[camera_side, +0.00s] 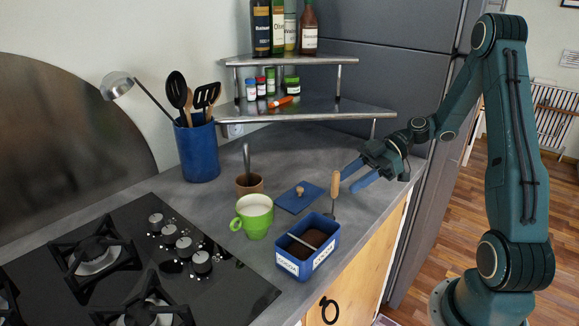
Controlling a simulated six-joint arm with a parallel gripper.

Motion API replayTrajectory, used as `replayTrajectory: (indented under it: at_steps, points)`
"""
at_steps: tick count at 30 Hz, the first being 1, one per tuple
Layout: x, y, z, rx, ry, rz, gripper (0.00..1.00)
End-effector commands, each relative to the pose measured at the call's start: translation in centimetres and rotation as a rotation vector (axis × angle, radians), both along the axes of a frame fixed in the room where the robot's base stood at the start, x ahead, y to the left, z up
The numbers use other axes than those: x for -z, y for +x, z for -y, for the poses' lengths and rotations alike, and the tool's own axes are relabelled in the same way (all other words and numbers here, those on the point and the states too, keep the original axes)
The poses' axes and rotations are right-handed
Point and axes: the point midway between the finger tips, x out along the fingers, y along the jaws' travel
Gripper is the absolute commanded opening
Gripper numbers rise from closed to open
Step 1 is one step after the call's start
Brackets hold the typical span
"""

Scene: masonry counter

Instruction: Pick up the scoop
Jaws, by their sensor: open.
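The scoop (335,184) has a light wooden handle pointing up and a thin metal shaft below it. Its lower end is at the back right corner of a blue box (322,254); whether it stands inside the box or behind it I cannot tell, and its bowl is hidden. The box has two compartments with dark contents and white labels on its front. My gripper (349,182) is open and empty, with its two blue fingers pointing left and down. The fingertips are just right of the wooden handle in the picture; contact is not clear.
A blue lid (290,204) with a wooden knob lies behind the box. A green mug (257,222), a brown cup (249,184) with a grey rod, and a blue utensil crock (198,153) stand left. A metal corner shelf (300,110) rises behind; a gas hob (130,265) fills the left.

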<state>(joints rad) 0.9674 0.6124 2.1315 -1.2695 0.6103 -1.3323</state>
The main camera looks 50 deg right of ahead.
Motion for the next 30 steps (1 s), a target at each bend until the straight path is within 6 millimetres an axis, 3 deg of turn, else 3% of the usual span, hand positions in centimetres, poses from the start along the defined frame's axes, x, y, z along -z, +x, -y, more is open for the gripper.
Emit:
replayTrajectory:
  at_steps: [11, 25, 30]
  points:
    - [-0.7, 0.2, 0.3, -0.013, 0.036, 0.09, 0.42]
    - [-0.1, 0.8, -1.0, -0.013, 0.036, 0.088, 0.42]
    - [0.6, 1.5, -2.3, -0.015, 0.037, 0.085, 0.42]
